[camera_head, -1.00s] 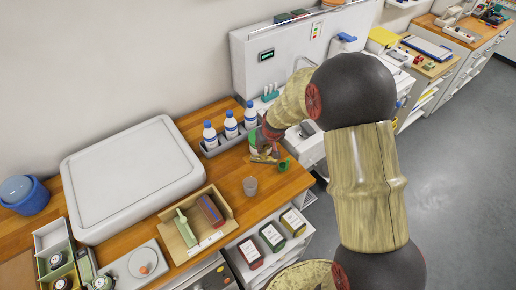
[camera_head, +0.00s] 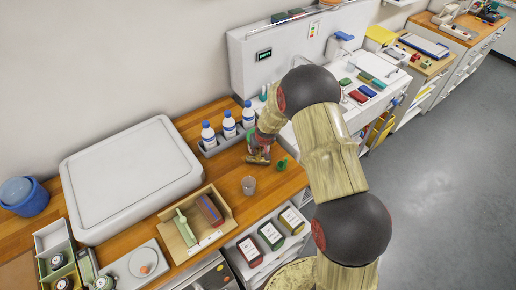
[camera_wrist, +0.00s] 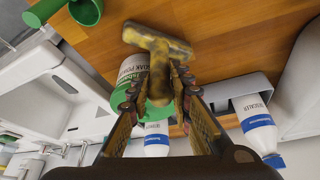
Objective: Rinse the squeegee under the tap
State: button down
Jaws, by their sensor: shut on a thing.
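A mottled yellow-brown, T-shaped squeegee (camera_wrist: 158,43) is in my gripper (camera_wrist: 160,98), its handle between the two shut fingers and its crossbar pointing away from my wrist. In the head view my gripper (camera_head: 262,147) is low over the wooden counter, with the squeegee (camera_head: 259,159) below it. I cannot tell whether the squeegee touches the wood. The white sink unit (camera_head: 385,68) stands to the right, partly behind my arm. A white basin edge also shows at the left of the wrist view (camera_wrist: 45,92). I cannot clearly make out the tap.
A green-and-white soak powder tub (camera_wrist: 77,82) is close beside the squeegee. A green scoop (camera_head: 281,164) and a grey cup (camera_head: 249,185) stand nearby. White bottles with blue caps (camera_head: 229,124) stand in a grey rack behind. Several coloured items (camera_head: 366,90) lie on the sink unit.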

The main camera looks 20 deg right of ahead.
jog(key=c, duration=2.1)
grip_release()
jog(key=shift+f, duration=0.15)
jog(key=o, duration=0.5)
jog(key=shift+r, duration=0.2)
